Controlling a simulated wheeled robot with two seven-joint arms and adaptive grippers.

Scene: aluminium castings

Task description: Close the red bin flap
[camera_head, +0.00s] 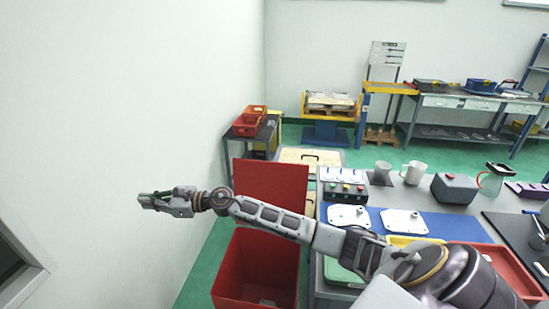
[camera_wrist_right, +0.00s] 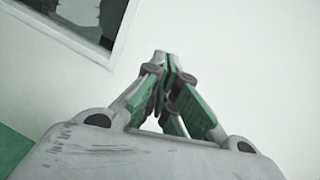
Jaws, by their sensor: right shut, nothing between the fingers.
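The red bin (camera_head: 262,268) stands on the floor at the lower middle of the head view, left of the workbench. Its red flap (camera_head: 272,184) stands upright at the bin's far side, so the bin is open at the top. My right arm reaches leftward across the front of the flap's lower part and above the bin opening. My right gripper (camera_head: 146,199) is shut and empty, left of the bin and flap, in front of the white wall. In the right wrist view its closed fingers (camera_wrist_right: 166,72) point at bare wall. My left gripper is not in view.
The workbench to the right carries a blue mat (camera_head: 378,217) with white plates, a button box (camera_head: 343,190), mugs (camera_head: 413,172) and a grey box (camera_head: 455,188). A cart with red trays (camera_head: 249,122) stands behind the flap. A window frame (camera_wrist_right: 112,50) shows in the wrist view.

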